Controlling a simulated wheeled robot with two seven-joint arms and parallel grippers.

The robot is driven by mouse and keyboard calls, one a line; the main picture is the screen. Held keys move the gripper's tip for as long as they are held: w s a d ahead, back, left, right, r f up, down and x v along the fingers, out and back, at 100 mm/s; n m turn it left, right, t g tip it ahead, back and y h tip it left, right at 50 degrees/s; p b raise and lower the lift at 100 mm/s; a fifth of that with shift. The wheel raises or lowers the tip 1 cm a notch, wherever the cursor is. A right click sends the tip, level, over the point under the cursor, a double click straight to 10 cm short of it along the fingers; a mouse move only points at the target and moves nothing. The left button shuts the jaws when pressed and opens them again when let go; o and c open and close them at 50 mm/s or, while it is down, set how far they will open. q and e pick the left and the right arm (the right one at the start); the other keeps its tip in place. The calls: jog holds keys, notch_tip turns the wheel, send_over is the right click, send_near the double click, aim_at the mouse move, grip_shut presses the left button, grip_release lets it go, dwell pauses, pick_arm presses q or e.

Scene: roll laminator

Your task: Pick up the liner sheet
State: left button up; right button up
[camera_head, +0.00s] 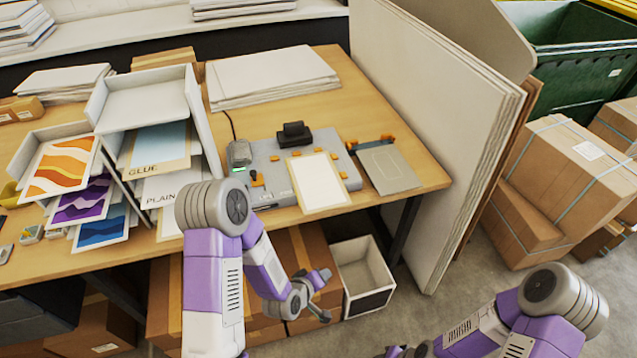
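A pale cream sheet (318,182) lies on the grey roll laminator (272,195), overhanging its front edge. Two tray levels at the left hold sheets: one labelled GLUE (146,168) and, below it, one labelled PLAIN (160,199). I cannot tell for sure which of these is the liner sheet. My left gripper (328,295) is in front of and below the table edge, its fingers apart and empty, near the white bin. My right gripper (405,351) is only partly visible at the bottom edge; its finger state is unclear.
A grey board (388,170) lies right of the laminator. White paper stacks (270,77) lie behind it. Colourful prints (60,165) fill the left side. Tall panels (435,105) stand at the table's right end. A white bin (364,275) and cartons sit below.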

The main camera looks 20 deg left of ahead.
pick_arm(q)
jog(key=w+a+r+n+t+b, duration=0.1)
jog(key=w+r+n+t+b, duration=0.2)
jog(key=r, duration=0.4)
jog(key=w+a+r+n+t, duration=0.1)
jog(key=w+r+n+t, duration=0.25)
jog(key=r+t, duration=0.3)
jog(key=shift+n+g, duration=0.25)
jog(key=shift+g, duration=0.1)
jog(key=w+b, duration=0.4)
jog(key=w, duration=0.3)
jog(key=shift+w+d+b, duration=0.15)
jog(key=shift+d+b, duration=0.05)
jog(key=shift+b, duration=0.15)
jog(key=shift+y, duration=0.3)
grip_shut()
